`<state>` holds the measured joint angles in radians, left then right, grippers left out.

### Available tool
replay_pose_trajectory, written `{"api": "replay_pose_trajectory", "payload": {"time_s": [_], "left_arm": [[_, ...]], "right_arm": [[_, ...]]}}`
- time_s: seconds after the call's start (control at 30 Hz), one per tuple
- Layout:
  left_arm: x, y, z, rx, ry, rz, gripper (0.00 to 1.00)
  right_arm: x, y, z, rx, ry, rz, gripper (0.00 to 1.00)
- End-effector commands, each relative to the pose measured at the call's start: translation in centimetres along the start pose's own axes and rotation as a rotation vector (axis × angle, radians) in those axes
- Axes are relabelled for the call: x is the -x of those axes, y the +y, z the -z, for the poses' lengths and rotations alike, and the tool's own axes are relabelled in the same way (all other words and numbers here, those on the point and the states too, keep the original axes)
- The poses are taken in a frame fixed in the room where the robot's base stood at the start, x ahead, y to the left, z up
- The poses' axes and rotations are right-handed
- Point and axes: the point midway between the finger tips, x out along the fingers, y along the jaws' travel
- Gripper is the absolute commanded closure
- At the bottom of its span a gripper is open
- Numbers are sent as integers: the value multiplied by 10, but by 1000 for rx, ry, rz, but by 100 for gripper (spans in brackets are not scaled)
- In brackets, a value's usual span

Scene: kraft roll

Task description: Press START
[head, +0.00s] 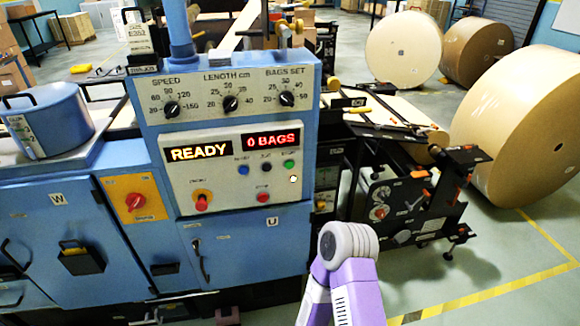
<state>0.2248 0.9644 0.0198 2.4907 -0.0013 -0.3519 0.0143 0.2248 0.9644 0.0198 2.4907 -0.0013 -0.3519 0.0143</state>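The blue machine's light control panel (220,180) faces me. Its lit displays read READY (199,152) and 0 BAGS (271,140). Below the 0 BAGS display sit a blue button (243,170), a black button (266,168) and a green button (289,164) in a row. Their labels are too small to read, so I cannot confirm which is START. A red button (264,198) sits lower, and a larger red knob (201,200) on yellow is at the left. Neither gripper is in view; only a purple and grey part of my arm shows at the bottom, right of the panel.
Above the panel are three dials for speed, length and bags set, including the length dial (231,103). A blue lidded pot (48,125) stands at left. A dark unwinding frame (410,200) and large paper rolls (530,125) stand at right. Floor there is partly clear.

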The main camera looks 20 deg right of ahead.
Motion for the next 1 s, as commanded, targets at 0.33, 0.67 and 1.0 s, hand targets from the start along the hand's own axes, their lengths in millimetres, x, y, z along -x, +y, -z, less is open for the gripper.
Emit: {"api": "replay_pose_trajectory", "payload": {"time_s": [0.33, 0.67, 1.0], "left_arm": [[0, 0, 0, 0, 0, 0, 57], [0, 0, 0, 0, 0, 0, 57], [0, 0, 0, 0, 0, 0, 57]], "right_arm": [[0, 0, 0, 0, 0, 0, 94], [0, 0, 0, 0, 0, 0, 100], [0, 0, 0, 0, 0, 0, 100]]}}
